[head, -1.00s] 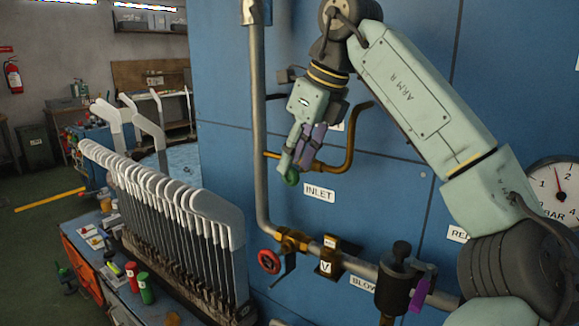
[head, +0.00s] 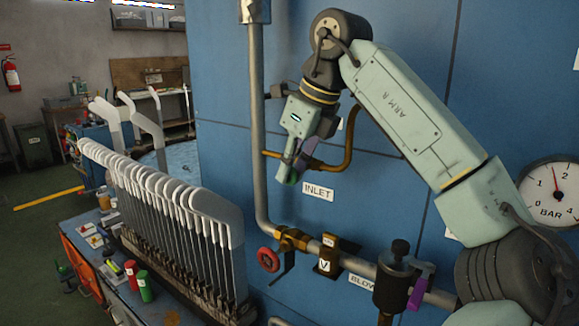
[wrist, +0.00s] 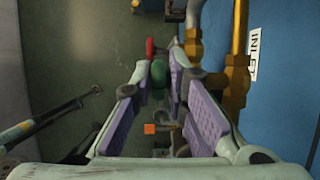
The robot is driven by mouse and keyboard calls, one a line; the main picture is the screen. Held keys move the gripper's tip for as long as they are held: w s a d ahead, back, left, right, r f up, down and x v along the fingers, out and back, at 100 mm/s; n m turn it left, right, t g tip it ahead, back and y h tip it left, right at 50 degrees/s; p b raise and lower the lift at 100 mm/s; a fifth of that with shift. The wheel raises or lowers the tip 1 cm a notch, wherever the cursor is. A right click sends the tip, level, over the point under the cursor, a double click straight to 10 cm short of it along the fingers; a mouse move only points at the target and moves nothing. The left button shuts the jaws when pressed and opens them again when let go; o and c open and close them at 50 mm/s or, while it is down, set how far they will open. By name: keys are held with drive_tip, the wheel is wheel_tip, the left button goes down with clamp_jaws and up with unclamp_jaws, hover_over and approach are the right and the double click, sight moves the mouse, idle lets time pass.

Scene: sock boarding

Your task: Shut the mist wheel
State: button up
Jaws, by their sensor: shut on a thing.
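A small green handwheel (head: 291,178) sits at the end of the brass pipework on the blue panel, left of the INLET label. My gripper (head: 290,176) reaches down to it from above, with its purple-padded fingers on either side. In the wrist view the green wheel (wrist: 158,74) shows edge-on between the fingertips, and my gripper (wrist: 154,78) is shut on it. The fingers hide part of the wheel in the head view. I cannot read a mist label on it. A red handwheel (head: 268,259) is lower on the pipe, apart from my gripper.
A grey vertical pipe (head: 257,130) and a curved brass pipe (head: 350,140) run close to my gripper. A valve with a purple lever (head: 418,293) and a pressure gauge (head: 555,193) are at the right. A rack of white-topped sock boards (head: 180,225) stands at the left.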

drive_tip(key=shift+d+f+b, duration=0.1)
drive_tip(key=shift+f+b, duration=0.05)
drive_tip(key=shift+b, duration=0.35)
clamp_jaws()
drive_tip(key=shift+y+b, duration=0.35)
drive_tip(key=shift+y, duration=0.05)
drive_tip(key=t+y+b, duration=0.1)
drive_tip(key=b, duration=0.1)
drive_tip(key=t+y+b, duration=0.1)
drive_tip(key=b, duration=0.1)
drive_tip(key=shift+s+d+f, duration=0.15)
drive_tip(key=shift+d+f, duration=0.05)
drive_tip(key=shift+f, duration=0.05)
drive_tip(key=t+y+b, duration=0.1)
drive_tip(key=y+b, duration=0.1)
drive_tip(key=b, duration=0.1)
drive_tip(key=shift+s+d+t+b, duration=0.1)
drive_tip(key=shift+d+t+b, duration=0.05)
drive_tip(key=shift+t+b, duration=0.25)
drive_tip(key=shift+r+t+y+b, duration=0.15)
drive_tip(key=shift+t+y+b, duration=0.15)
drive_tip(key=shift+y+b, duration=0.3)
drive_tip(key=shift+r, duration=0.15)
drive_tip(key=o, duration=0.7)
unclamp_jaws()
drive_tip(key=shift+o, duration=0.2)
